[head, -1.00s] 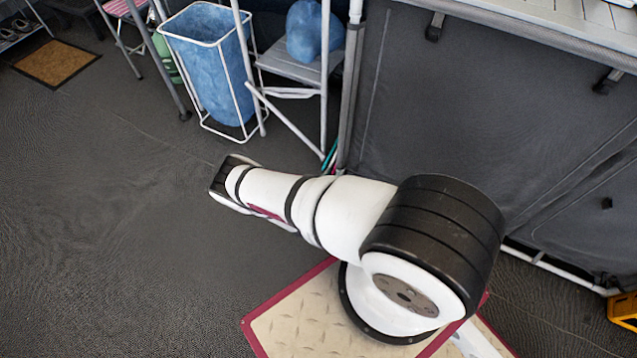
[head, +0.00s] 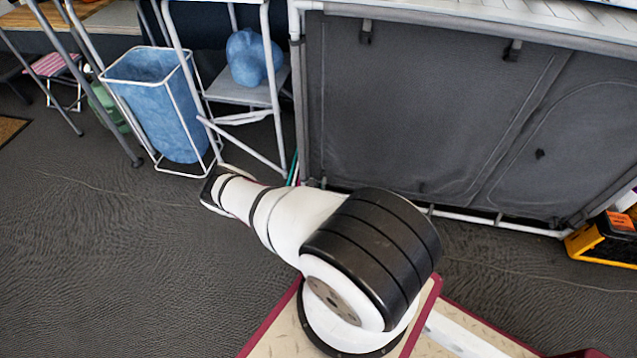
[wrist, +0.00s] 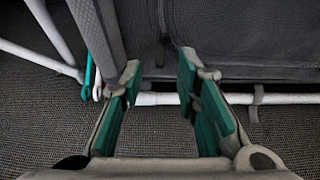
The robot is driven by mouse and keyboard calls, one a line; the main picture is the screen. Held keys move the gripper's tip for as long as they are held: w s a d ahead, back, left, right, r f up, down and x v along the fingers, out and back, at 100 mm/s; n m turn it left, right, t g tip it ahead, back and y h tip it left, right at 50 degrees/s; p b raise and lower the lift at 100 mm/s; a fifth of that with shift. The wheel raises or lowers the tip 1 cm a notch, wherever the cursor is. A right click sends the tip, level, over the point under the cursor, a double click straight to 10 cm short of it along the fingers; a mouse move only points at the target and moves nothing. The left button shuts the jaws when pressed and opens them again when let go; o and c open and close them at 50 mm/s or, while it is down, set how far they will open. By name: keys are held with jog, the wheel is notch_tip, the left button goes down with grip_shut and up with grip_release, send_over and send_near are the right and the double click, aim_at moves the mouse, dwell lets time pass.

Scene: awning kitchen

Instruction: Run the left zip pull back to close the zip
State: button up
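The zip is on the dark grey fabric front of a cupboard (head: 420,110) below the worktop. A small dark tab (head: 540,153), likely a zip pull, hangs on its right part, inside a curved seam. I cannot make out a left zip pull surely in the head view. In the wrist view a vertical seam (wrist: 161,15) runs down the grey fabric, with a small dark spot at its lower end; I cannot tell if that is the left pull. My gripper (wrist: 160,82) is open and empty, its green-padded fingers apart before the cupboard's lower edge. The head view does not show its fingers.
A white bottom rail (wrist: 155,99) and a grey upright (wrist: 97,35) are close to my fingers. A blue bin in a white frame (head: 165,115) and a grey shelf stand (head: 245,82) are left of the cupboard. A yellow-black crate (head: 605,240) is at right. Open floor lies at left.

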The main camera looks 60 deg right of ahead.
aim_at(320, 176)
jog(key=shift+b+x, duration=0.9)
jog(key=shift+x, duration=1.5)
grip_shut()
